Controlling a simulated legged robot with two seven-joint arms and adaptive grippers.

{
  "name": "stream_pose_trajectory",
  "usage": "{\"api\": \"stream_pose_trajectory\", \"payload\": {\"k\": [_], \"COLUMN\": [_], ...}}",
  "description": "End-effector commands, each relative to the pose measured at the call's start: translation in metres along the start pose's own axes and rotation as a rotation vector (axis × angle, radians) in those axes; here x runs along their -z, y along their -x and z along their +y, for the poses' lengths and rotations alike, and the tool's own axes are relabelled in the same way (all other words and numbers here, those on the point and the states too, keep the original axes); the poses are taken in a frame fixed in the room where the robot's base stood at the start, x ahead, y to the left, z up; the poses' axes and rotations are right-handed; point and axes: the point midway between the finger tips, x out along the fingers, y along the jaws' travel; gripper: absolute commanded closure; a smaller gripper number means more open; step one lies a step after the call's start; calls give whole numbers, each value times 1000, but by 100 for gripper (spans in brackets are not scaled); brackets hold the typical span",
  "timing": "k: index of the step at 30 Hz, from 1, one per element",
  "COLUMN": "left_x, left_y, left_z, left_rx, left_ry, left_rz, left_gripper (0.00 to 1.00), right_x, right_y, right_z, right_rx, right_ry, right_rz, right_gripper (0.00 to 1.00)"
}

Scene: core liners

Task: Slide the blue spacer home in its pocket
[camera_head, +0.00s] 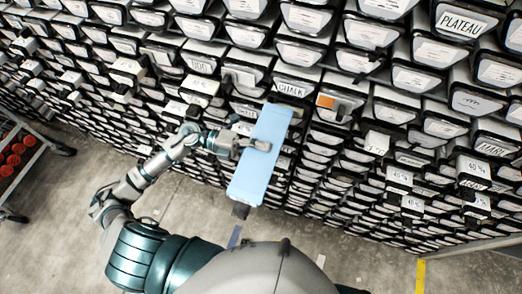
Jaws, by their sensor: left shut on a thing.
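The blue spacer (259,165) is a long light-blue block in the middle of the head view. Its far end is at the rack face, just below the drawer labelled CHALK (292,89). Its near end sticks out toward me over the floor. My left gripper (254,145) is shut on the spacer from its left side, with a finger lying across its upper face. The pocket at the far end is hidden by the spacer, so I cannot tell how far in it sits. My right gripper is not in view.
A rack (380,140) of many labelled drawers fills the back. One drawer beside the spacer bears an orange tag (326,101). A cart with red round items (14,153) stands at the left edge. Concrete floor (345,262) is open in front, with a yellow line (420,277) at right.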

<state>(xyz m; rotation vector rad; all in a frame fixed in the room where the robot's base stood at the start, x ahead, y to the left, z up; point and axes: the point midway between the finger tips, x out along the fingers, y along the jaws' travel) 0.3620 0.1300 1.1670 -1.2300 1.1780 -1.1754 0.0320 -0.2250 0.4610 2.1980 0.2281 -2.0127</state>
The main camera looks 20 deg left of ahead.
Motion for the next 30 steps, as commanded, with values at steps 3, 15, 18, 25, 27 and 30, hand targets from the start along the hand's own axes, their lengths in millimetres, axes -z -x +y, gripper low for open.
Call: {"api": "stream_pose_trajectory", "payload": {"k": [3,15,18,25,27,30], "left_x": [0,0,0,0,0,1], "left_y": [0,9,8,0,-4,-7], "left_z": [0,0,0,-2,-2,-2], "left_rx": [1,8,8,3,1,-1], "left_ry": [-1,0,0,0,0,0], "left_rz": [1,0,0,2,2,3], "left_gripper": [93,93,93,93,93,93], "right_x": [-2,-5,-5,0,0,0], "right_y": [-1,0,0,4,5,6], "right_z": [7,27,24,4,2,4], "right_rx": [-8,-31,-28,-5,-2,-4], "right_ry": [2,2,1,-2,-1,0], "right_rz": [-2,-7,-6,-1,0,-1], "right_gripper": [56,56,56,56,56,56]}}
